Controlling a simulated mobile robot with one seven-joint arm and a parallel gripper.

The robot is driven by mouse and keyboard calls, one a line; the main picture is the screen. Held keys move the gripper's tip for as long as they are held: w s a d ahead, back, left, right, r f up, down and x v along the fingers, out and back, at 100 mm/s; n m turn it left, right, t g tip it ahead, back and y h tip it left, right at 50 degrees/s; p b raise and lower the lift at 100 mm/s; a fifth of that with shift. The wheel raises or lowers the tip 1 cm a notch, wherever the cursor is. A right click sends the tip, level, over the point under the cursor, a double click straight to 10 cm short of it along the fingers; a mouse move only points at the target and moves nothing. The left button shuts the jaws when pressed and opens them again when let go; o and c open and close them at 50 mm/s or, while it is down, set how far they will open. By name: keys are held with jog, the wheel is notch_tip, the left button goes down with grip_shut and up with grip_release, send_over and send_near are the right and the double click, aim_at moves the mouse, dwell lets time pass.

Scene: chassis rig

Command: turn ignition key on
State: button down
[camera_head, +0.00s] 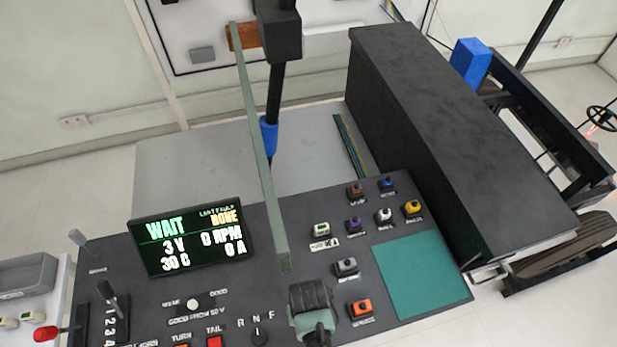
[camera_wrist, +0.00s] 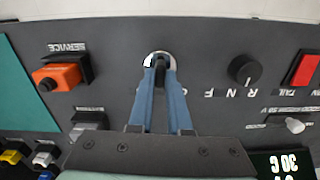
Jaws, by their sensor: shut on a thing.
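The ignition key (camera_wrist: 160,60) sits in a round silver-rimmed lock on the dark control panel, at the top middle of the wrist view. My gripper (camera_wrist: 160,72) has its two blue fingers closed together on the key, and the fingertips cover part of it. The key's exact angle is hard to tell. In the head view my gripper (camera_head: 313,325) is at the bottom edge, over the panel, and my wrist hides the key there. The panel's display (camera_head: 193,237) reads WAIT, NONE, 3 V, 0 RPM, 30 C and 0 A.
An orange SERVICE switch (camera_wrist: 62,76) lies left of the lock in the wrist view. A black R-N-F knob (camera_wrist: 245,69) and a red TAIL switch (camera_wrist: 303,69) lie right. A teal pad (camera_head: 422,275) and several coloured connectors are on the panel. A long black box (camera_head: 450,130) stands behind.

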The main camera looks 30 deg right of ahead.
jog(key=m+p, duration=0.1)
jog(key=m, duration=0.3)
jog(key=shift+r+m, duration=0.1)
jog(key=shift+m, duration=0.3)
jog(key=shift+d, duration=0.1)
jog(key=c, duration=0.9)
grip_release()
jog(key=shift+o, duration=0.2)
notch_tip(320, 180, up, 13)
jog(key=shift+s, duration=0.1)
